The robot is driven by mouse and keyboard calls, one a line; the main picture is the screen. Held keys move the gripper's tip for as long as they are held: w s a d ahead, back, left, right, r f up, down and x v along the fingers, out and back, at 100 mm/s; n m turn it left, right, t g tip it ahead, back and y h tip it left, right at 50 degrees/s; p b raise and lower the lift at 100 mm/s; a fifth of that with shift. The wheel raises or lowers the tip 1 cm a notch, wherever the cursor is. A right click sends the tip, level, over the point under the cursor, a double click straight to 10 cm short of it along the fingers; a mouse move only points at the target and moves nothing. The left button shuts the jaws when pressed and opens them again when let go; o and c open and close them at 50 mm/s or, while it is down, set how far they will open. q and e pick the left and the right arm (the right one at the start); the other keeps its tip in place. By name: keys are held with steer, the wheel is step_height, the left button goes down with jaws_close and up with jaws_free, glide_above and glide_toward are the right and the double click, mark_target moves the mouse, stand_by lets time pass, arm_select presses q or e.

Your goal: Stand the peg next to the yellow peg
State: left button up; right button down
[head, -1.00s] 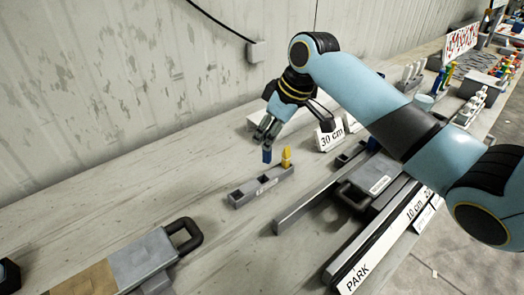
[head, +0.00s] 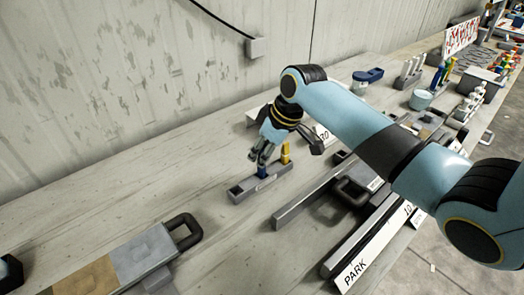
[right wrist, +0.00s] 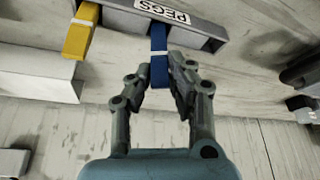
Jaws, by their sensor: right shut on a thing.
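The blue peg (head: 262,172) is upright at the middle of the grey peg holder (head: 245,189), next to the yellow peg (head: 285,153), which stands at the holder's right end. My right gripper (head: 260,158) is shut on the blue peg from above. In the right wrist view the blue peg (right wrist: 159,60) is between the fingertips (right wrist: 168,82), and its far end meets the holder (right wrist: 198,28) marked PEGS. I cannot tell how deep it sits. The yellow peg (right wrist: 80,32) stands apart to the left there. My left gripper is not in view.
A grey clamp-like block with a black handle (head: 184,232) lies at the front left. A rail with a PARK label (head: 357,268) and a dark handle (head: 352,190) lie right of the holder.

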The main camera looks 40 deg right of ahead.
steer(key=shift+f, duration=0.25)
steer(key=c, duration=1.2)
jaws_free()
steer(key=shift+c, duration=0.2)
steer(key=shift+r, duration=0.25)
steer(key=v, duration=1.2)
steer(key=shift+r, duration=0.35)
